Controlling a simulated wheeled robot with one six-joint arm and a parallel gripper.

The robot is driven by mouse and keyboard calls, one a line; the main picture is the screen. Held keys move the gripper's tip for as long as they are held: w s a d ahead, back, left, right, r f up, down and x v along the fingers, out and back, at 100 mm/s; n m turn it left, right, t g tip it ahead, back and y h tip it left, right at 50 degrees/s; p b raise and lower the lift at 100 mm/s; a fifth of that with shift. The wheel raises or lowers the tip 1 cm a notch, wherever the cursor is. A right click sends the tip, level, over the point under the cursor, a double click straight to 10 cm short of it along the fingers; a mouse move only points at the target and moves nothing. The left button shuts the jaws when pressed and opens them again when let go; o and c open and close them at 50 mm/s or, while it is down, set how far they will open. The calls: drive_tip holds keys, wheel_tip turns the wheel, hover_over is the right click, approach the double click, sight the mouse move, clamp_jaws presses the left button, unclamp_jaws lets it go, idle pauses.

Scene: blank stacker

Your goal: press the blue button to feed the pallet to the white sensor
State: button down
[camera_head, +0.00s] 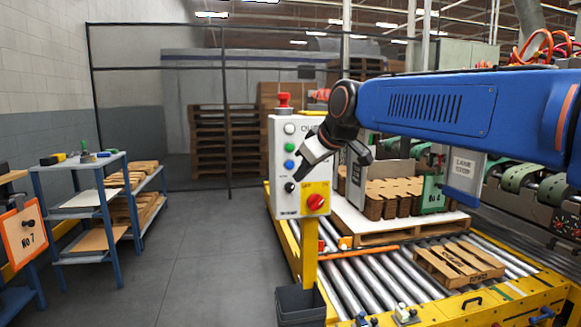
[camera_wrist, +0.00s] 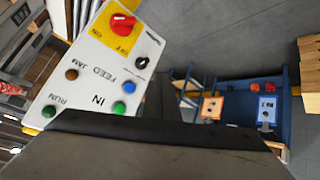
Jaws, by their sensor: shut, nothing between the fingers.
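A white control panel (camera_head: 309,140) stands on a yellow post and carries a column of buttons. The blue button (camera_head: 289,165) sits below a green one; it also shows in the wrist view (camera_wrist: 129,87). My gripper (camera_head: 297,177) is shut and empty, its tip in front of the panel just below and right of the blue button. I cannot tell if it touches the panel. A small wooden pallet (camera_head: 458,263) lies on the rollers at the right. A small whitish device (camera_head: 403,313) on the conveyor's near edge may be the white sensor.
The panel also has a black knob (camera_head: 290,187) and a red knob (camera_head: 315,202) on yellow. A larger pallet (camera_head: 378,240) with stacked cardboard sits on the rollers behind. A blue shelf (camera_head: 113,215) stands left; the floor between is clear.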

drive_tip(key=shift+w+a, duration=0.4)
drive_tip(key=shift+w, duration=1)
drive_tip(key=shift+w+a, duration=0.4)
drive_tip(key=shift+w, duration=0.95)
drive_tip(key=shift+w+a, duration=0.4)
drive_tip(key=shift+w, duration=1)
drive_tip(key=shift+w, duration=0.1)
drive_tip(key=shift+w+a, duration=0.1)
drive_tip(key=shift+w, duration=0.2)
drive_tip(key=shift+w+a, duration=0.1)
drive_tip(key=shift+w, duration=0.3)
drive_tip(key=shift+s, duration=0.1)
drive_tip(key=shift+s+d, duration=0.2)
drive_tip(key=shift+s, duration=0.55)
drive_tip(key=shift+s+d, duration=0.25)
drive_tip(key=shift+s, duration=0.55)
drive_tip(key=shift+s+d, duration=0.2)
drive_tip(key=shift+s, duration=0.6)
drive_tip(key=shift+s+d, duration=0.25)
drive_tip(key=shift+s, duration=0.55)
